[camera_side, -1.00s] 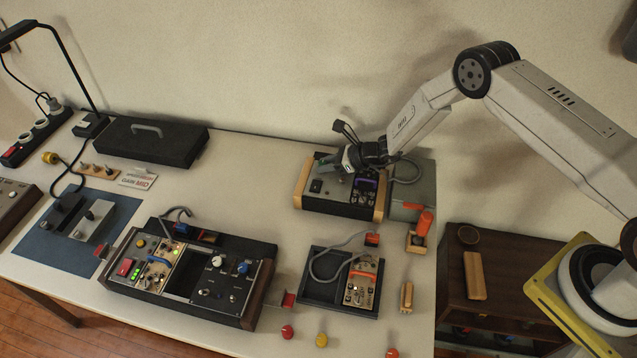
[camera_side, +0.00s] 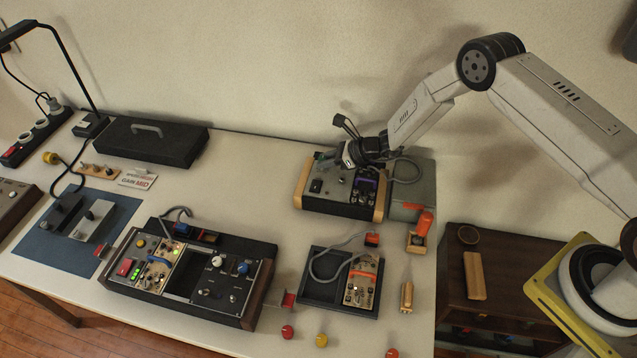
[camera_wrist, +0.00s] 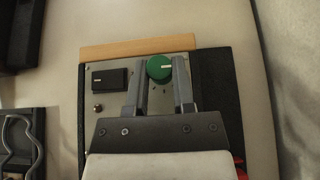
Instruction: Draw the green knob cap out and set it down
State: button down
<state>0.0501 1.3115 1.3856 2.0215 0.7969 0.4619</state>
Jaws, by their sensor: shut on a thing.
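The green knob cap (camera_wrist: 159,68) is round with a pale pointer line and shows between the fingertips in the wrist view. My gripper (camera_wrist: 159,76) is shut on it. In the side view my gripper (camera_side: 335,157) is at the top left of the wood-sided device (camera_side: 330,195) at the back of the table, and the cap is a small green spot (camera_side: 324,156) at its fingertips. In the wrist view the cap is over the device's grey panel (camera_wrist: 110,108). I cannot tell whether it is clear of its shaft.
A black rocker switch (camera_wrist: 109,79) is left of the cap on the panel. An orange-handled tool (camera_side: 424,222) stands right of the device. A black tray (camera_side: 320,290) and a large console (camera_side: 190,272) stand nearer the front. Bare tabletop lies between the device and console.

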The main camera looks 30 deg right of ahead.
jog(key=shift+r, duration=1.2)
jog(key=shift+a, duration=0.1)
